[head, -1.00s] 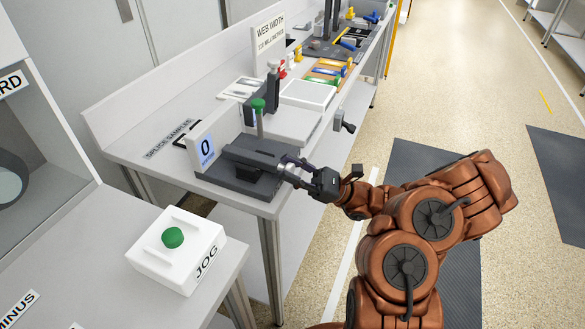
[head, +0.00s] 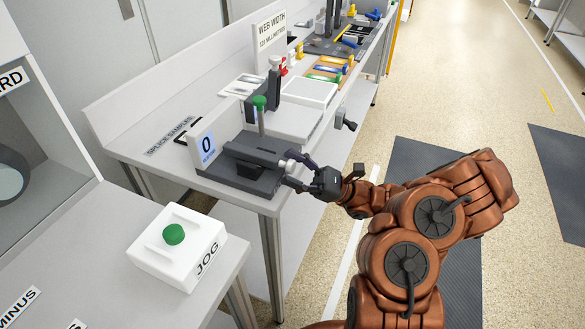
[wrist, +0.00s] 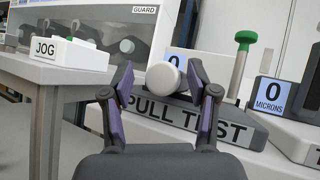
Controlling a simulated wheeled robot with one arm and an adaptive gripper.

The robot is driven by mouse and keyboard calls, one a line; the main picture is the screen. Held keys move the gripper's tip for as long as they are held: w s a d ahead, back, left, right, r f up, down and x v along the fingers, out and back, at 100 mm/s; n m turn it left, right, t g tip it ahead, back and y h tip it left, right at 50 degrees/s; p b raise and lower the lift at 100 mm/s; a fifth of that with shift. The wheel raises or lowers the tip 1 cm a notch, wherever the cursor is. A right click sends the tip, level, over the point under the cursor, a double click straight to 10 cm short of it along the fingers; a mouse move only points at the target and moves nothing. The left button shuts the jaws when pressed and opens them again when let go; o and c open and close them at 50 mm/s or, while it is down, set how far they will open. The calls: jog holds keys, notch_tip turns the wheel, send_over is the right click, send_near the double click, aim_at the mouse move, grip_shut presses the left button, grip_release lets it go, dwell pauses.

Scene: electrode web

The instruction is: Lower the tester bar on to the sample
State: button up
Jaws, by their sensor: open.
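The tester bar (head: 255,151) is a dark grey bar on the pull tester's dark base (head: 225,178), near the bench's front corner. Its pale round end knob (head: 290,164) points towards my gripper and also shows in the wrist view (wrist: 166,78). A small dark block (head: 250,169) is under the bar; I cannot make out a sample there. My gripper (head: 297,170) is open, with its fingers on either side of the knob. In the wrist view the fingers (wrist: 163,88) stand apart, with gaps to the knob. The tester's display (head: 206,146) reads 0.
A green-topped post (head: 259,104) stands behind the bar. A white JOG box (head: 176,250) with a green button is on the nearer table to the left. A splice samples label (head: 170,137) lies behind the tester.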

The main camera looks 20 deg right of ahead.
jog(key=v, duration=0.7)
jog(key=shift+d+f, duration=0.1)
jog(key=shift+d, duration=0.05)
dwell(0.6)
